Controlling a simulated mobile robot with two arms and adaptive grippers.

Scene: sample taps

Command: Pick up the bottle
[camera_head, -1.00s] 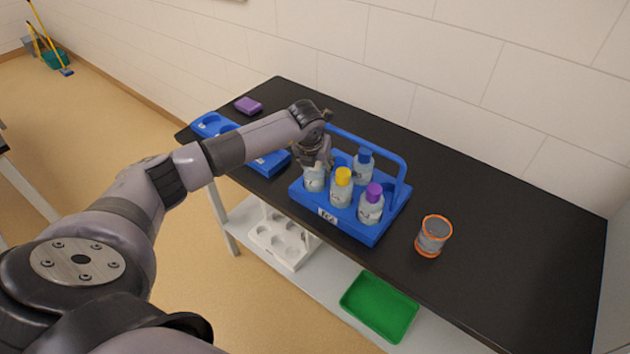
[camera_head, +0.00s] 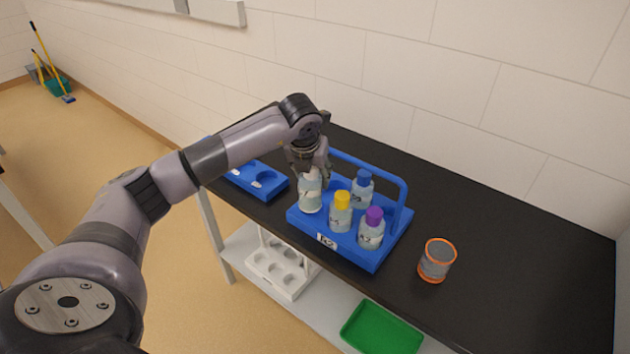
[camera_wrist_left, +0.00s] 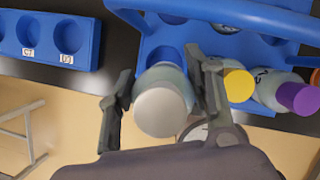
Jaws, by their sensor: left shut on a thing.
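A bottle with a pale cap is in my left gripper (camera_head: 311,168), at the left end of a blue carrier (camera_head: 370,258). This gripped bottle (camera_head: 310,195) looks upright and raised a little above its hole. In the left wrist view the bottle (camera_wrist_left: 163,105) sits between the two fingers of the left gripper (camera_wrist_left: 165,95), with an empty-looking hole behind it. A yellow-capped bottle (camera_head: 341,212), a blue-capped bottle (camera_head: 361,188) and a purple-capped bottle (camera_head: 371,230) stand in the carrier. My right gripper is in neither view.
The carrier's blue handle (camera_head: 402,195) arches behind the bottles. A blue rack (camera_head: 262,181) with labelled holes lies to the left. An orange-rimmed jar (camera_head: 437,260) stands to the right on the black table (camera_head: 520,260). A white rack and green tray (camera_head: 382,330) are on the lower shelf.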

